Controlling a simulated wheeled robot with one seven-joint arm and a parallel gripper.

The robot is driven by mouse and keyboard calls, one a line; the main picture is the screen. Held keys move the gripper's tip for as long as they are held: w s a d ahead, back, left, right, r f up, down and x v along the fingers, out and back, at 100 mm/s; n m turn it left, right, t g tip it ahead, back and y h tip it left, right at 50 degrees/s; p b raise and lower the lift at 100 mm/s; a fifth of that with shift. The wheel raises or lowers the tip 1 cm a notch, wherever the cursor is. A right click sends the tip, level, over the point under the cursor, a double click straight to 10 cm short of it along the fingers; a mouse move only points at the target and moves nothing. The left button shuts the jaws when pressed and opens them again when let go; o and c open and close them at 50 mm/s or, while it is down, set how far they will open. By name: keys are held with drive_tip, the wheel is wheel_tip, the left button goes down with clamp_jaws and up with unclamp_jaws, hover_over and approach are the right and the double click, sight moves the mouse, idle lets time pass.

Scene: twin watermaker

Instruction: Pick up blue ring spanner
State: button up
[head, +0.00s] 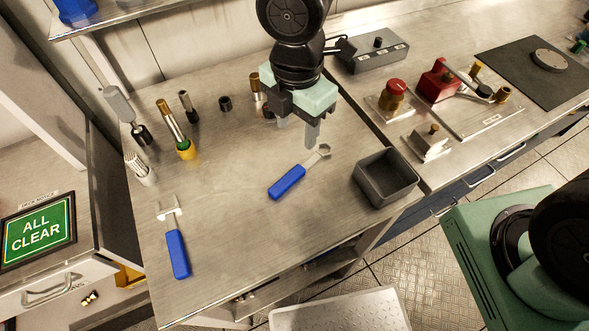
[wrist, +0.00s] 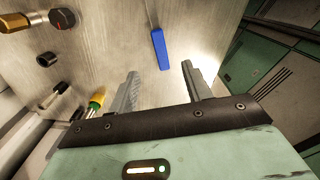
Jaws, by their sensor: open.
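The blue ring spanner (head: 288,182) lies flat on the steel bench, its blue handle toward the lower left and its metal ring end toward the upper right. My gripper (head: 298,142) is above the bench, just behind the spanner, fingers pointing down, open and empty. In the wrist view the blue handle (wrist: 160,48) shows just beyond the gap between my open fingertips (wrist: 160,70); the ring end is out of that view. The spanner is apart from the fingers.
A second blue-handled tool (head: 177,252) with a forked end lies at left. A dark grey bin (head: 385,178) stands right of the spanner. A yellow-collared driver (head: 185,150) and several small cylinders stand at back left. The bench front is clear.

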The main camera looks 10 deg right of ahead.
hover_over(294, 173)
drive_tip(key=f, duration=0.8)
drive_tip(key=shift+s+d+f, duration=0.1)
drive_tip(key=shift+d+f, duration=0.1)
drive_tip(key=shift+f, duration=0.1)
drive_tip(key=shift+a+f, duration=0.15)
drive_tip(key=shift+f, duration=2.55)
clamp_jaws()
